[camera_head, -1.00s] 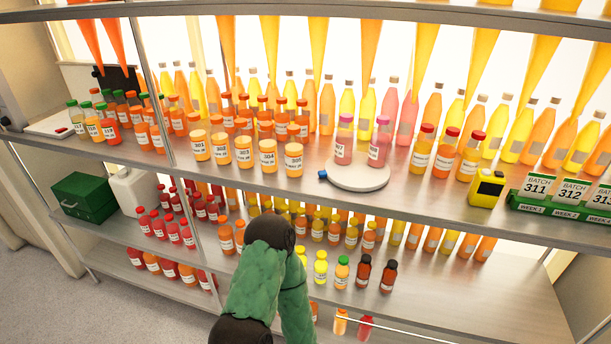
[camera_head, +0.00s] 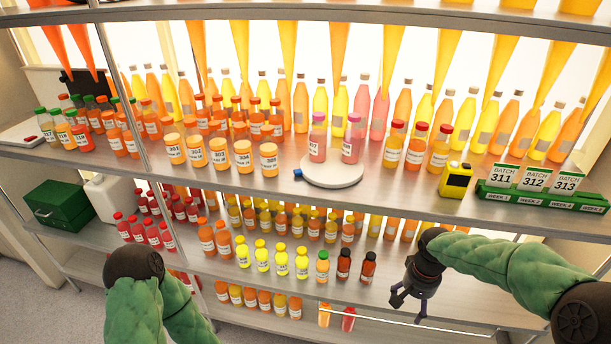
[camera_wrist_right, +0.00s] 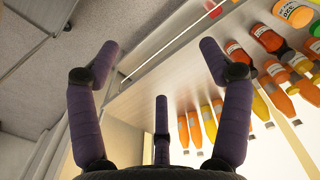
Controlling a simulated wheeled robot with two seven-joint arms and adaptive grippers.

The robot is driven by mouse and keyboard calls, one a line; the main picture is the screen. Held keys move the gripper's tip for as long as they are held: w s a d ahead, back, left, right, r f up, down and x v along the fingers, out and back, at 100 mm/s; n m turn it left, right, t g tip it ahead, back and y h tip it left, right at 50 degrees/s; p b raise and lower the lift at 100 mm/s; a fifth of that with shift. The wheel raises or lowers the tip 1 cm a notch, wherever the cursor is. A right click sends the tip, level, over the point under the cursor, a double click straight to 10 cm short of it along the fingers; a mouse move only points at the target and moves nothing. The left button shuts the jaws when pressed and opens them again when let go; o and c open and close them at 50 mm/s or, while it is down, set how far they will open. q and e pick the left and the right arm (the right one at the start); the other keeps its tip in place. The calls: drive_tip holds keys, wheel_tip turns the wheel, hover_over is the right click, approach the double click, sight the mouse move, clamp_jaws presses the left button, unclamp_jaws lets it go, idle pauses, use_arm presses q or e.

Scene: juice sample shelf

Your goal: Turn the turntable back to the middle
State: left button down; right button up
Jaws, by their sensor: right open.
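The white round turntable (camera_head: 335,181) sits on the upper shelf near its front edge. A small blue tab (camera_head: 298,173) sticks out from its left side. Two bottles with pink caps, a left one (camera_head: 317,148) and a right one (camera_head: 351,149), stand upright on it. My right gripper (camera_head: 408,304) is in front of the lower shelf, below and to the right of the turntable and apart from it. Its fingers are spread and empty in the right wrist view (camera_wrist_right: 159,75). My left arm shows at lower left, but its gripper is hidden or out of frame.
Orange-capped jars (camera_head: 243,158) stand left of the turntable and red-capped bottles (camera_head: 416,150) right of it. A yellow device (camera_head: 455,182) and a green batch rack (camera_head: 538,195) are farther right. The upper shelf's front edge (camera_head: 330,202) lies between my right gripper and the turntable.

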drive_tip(key=shift+d+r, duration=0.25)
drive_tip(key=shift+r, duration=0.1)
